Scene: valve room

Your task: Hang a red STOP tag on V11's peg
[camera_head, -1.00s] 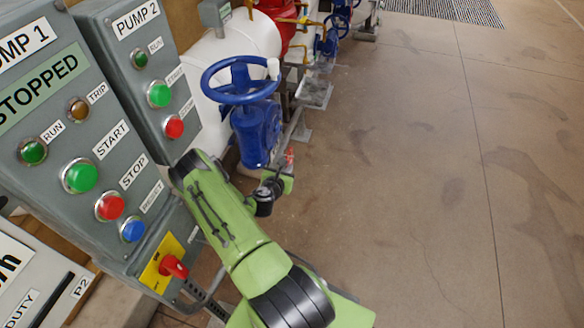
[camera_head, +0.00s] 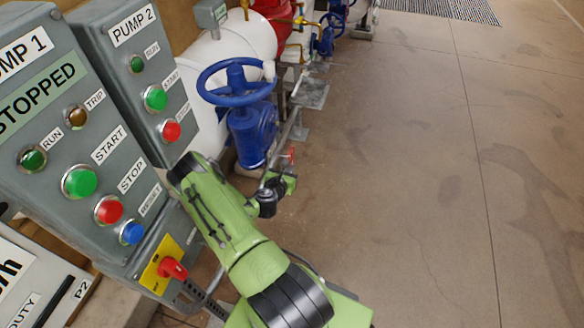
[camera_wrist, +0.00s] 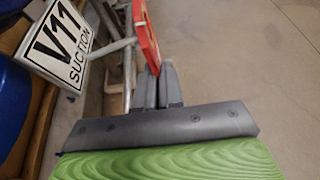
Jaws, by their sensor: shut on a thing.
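My gripper (camera_wrist: 157,88) is shut on a red tag (camera_wrist: 147,35), which shows nearly edge-on in the wrist view, standing up from the fingertips. In the head view the tag (camera_head: 291,155) is a small red patch at the end of my green arm, and my gripper (camera_head: 285,171) is small there. The V11 SUCTION sign (camera_wrist: 62,45), white with black letters, is at the upper left of the wrist view, left of the tag and apart from it. A blue valve with a handwheel (camera_head: 237,84) stands just behind my gripper.
The PUMP 1 panel (camera_head: 60,130) and PUMP 2 panel (camera_head: 140,75), with buttons, stand at the left close to my arm. Pipes and more blue valves (camera_head: 325,40) run to the back. The floor (camera_head: 420,180) at the right is clear.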

